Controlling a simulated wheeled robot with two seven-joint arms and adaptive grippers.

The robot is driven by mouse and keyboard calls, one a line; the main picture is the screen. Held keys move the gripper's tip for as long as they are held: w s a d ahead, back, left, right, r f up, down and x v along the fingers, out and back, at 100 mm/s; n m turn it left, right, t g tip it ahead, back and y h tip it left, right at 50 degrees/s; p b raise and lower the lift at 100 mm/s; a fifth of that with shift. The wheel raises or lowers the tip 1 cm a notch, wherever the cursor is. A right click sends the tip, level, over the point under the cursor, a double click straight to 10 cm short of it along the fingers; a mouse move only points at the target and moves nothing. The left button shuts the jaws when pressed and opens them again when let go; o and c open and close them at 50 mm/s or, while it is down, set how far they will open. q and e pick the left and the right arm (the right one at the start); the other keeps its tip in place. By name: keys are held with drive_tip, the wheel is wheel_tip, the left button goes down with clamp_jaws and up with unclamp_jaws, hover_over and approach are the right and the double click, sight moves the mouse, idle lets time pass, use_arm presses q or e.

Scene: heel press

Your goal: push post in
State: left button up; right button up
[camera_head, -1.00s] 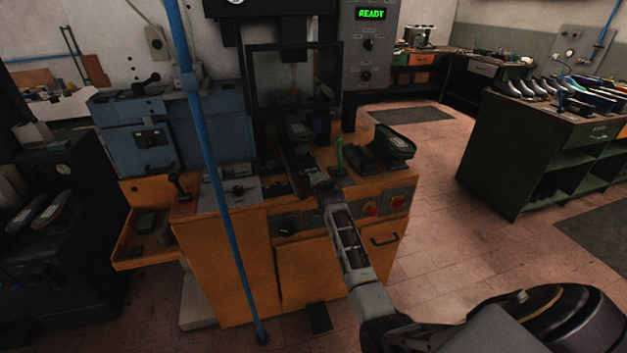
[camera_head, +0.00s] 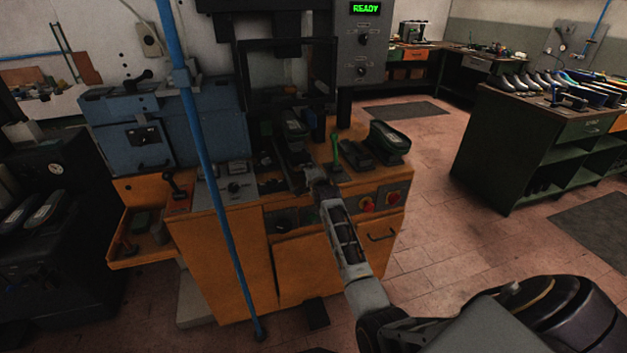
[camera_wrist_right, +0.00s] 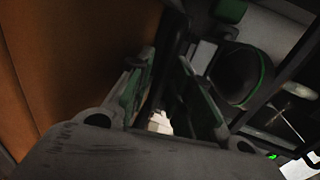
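The post (camera_head: 293,150) stands at the front of the press, in the middle of the orange cabinet's top. A dark green-edged shoe (camera_head: 294,127) sits on it, below the press frame. My right gripper (camera_head: 314,172) is right at the near end of the post; I cannot tell from the head view whether they touch. In the right wrist view my gripper's fingers (camera_wrist_right: 172,90) are apart, with a dark bar between them; I cannot tell whether they touch it. The shoe's dark, green-rimmed form (camera_wrist_right: 240,75) shows beyond them. My left gripper is out of view.
A blue pole (camera_head: 210,165) rises in front of the orange cabinet (camera_head: 230,265). The control box display (camera_head: 366,9) reads READY. Open floor lies to the right.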

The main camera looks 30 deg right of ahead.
drive_tip(key=v, duration=1.1)
drive_tip(key=shift+s, duration=0.25)
idle(0.3)
idle(0.5)
